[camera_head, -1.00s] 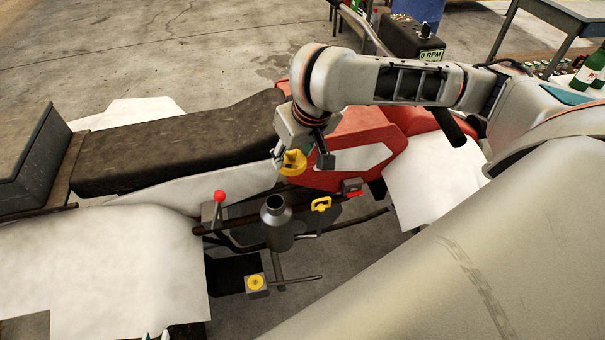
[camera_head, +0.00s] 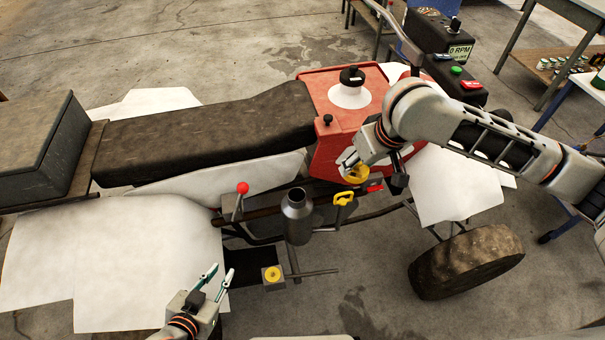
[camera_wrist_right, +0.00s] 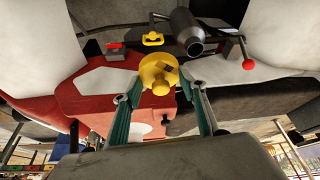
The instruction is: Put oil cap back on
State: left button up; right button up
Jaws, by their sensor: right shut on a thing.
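The yellow oil cap (camera_head: 356,175) is held in my right gripper (camera_head: 352,162), in front of the red tank and to the right of the yellow loop handle (camera_head: 344,198). In the right wrist view the cap (camera_wrist_right: 157,72) sits between the two fingers. A grey metal cylinder with a dark open top (camera_head: 297,212) stands to the left of the cap, lower in the view; it also shows in the right wrist view (camera_wrist_right: 184,28). The cap is apart from it. My left gripper (camera_head: 216,278) is open and empty at the bottom left, above the white fender.
A red-knobbed lever (camera_head: 242,188) and a yellow knob on a grey block (camera_head: 273,274) flank the cylinder. A black-capped white filler (camera_head: 350,92) tops the red tank (camera_head: 325,100). The black seat (camera_head: 210,145) is left; a control box with buttons (camera_head: 455,75) stands back right.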

jog(key=w+a+f+n+g+y, duration=0.1)
jog(key=w+a+f+n, duration=0.2)
jog(key=a+f, duration=0.35)
jog(key=w+a+f+n+y, duration=0.1)
jog(key=w+a+f+n, duration=0.3)
jog(key=a, duration=0.4)
notch_tip(320, 180, down, 7)
jog(key=b, duration=0.6)
jog(key=shift+s+d, duration=0.15)
jog(key=shift+s, duration=0.3)
jog(key=shift+p, duration=1.05)
dwell(0.9)
jog(key=shift+d+f+p, duration=0.1)
jog(key=shift+f+p, duration=0.1)
jog(key=shift+p, duration=0.8)
dwell(1.6)
jog(key=o, duration=1.3)
